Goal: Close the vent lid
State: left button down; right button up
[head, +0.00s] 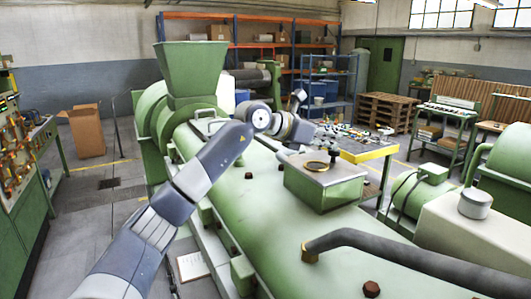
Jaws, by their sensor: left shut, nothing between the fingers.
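The vent is a pale green box (325,188) on top of the long green extruder housing. A round brass-rimmed fitting (317,166) sits on its top face. A small dark piece stands upright at the back edge of this fitting; it looks like the raised lid, but it is too small to be sure. My left arm reaches in from the lower left across the housing. My left gripper (327,144) is just behind and above the box, shut and empty. I cannot tell whether it touches the dark piece. My right gripper is out of view.
A green hopper (190,72) rises at the back left. A dark bent pipe (400,252) crosses the housing in front of the box. A workbench (368,153) with small parts stands behind. Bolts (371,289) stick up from the housing. The air above the box's front is clear.

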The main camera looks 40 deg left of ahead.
pick_arm(q)
jog(key=shift+f, duration=0.5)
jog(key=shift+s+a+r, duration=0.15)
jog(key=shift+s+a, duration=0.05)
jog(key=shift+s, duration=0.25)
jog(key=r+v, duration=0.1)
jog(key=v, duration=1)
